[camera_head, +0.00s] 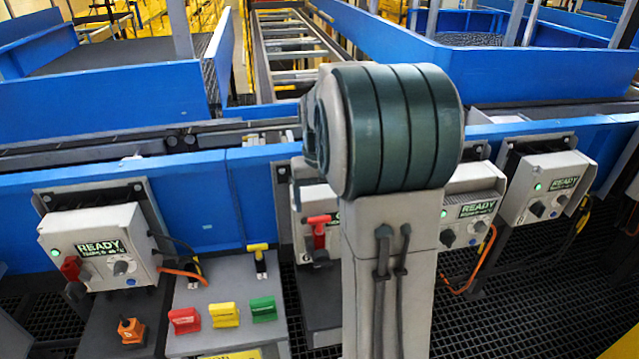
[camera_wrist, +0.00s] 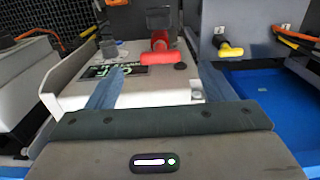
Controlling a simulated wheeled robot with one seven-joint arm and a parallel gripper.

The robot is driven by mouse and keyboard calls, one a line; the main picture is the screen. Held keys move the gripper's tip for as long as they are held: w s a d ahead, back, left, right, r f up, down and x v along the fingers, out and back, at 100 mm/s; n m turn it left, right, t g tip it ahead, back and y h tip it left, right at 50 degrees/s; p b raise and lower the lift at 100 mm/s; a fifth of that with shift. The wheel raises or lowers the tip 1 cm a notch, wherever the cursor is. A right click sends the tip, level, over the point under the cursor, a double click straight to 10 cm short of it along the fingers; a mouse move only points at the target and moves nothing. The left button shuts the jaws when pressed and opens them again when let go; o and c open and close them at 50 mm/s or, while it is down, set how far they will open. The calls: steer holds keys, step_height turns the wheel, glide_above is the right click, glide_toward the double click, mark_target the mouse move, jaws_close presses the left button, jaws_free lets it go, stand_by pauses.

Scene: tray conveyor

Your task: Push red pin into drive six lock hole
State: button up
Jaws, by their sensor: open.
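A red pin (camera_head: 319,228) with a T-shaped handle stands at the left side of the middle drive box (camera_head: 302,222), which my arm partly covers. In the wrist view the red pin (camera_wrist: 171,57) lies beyond my fingertips, with its crossbar nearer me and its stem pointing away. I see no finger touching the pin. The lock hole and the pin's depth in it cannot be made out. My gripper is hidden in the head view.
A yellow pin (camera_head: 259,250) stands left of the red one. Red (camera_head: 185,320), yellow (camera_head: 224,315) and green (camera_head: 263,309) tags lie on a grey panel. Other READY boxes (camera_head: 100,245) line the blue conveyor side (camera_head: 225,212). Orange cables hang nearby.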

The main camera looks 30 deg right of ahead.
steer(key=shift+r, duration=2.4)
steer(key=shift+c, duration=0.4)
